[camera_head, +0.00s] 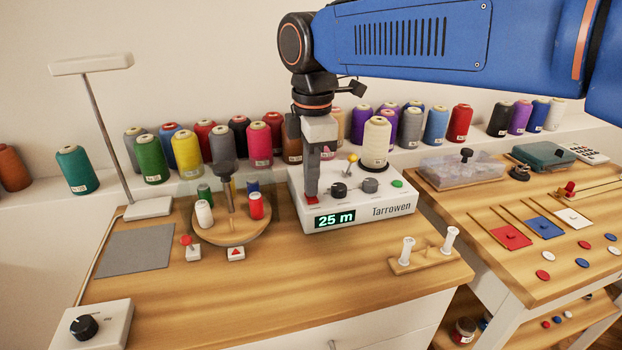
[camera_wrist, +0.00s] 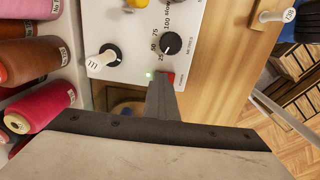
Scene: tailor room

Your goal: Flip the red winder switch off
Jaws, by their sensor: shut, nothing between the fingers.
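The winder (camera_head: 350,205) is a white box labelled Tarrowen, with a lit green display reading "25 m". Its red switch (camera_head: 311,200) is at the front left of the top, mostly hidden by my gripper (camera_head: 312,190). In the wrist view the red switch (camera_wrist: 168,78) shows at the fingertips, beside a small lit green light (camera_wrist: 149,76). My gripper is shut and empty, pointing down, with its tips at the switch. I cannot tell whether they touch it, or which way the switch is tipped.
Dark knobs (camera_head: 338,190), a yellow-topped lever (camera_head: 351,160) and a cream thread cone (camera_head: 376,142) stand on or by the winder. A round spool stand (camera_head: 231,228) is to the left. A wooden two-peg holder (camera_head: 424,258) is at the front right.

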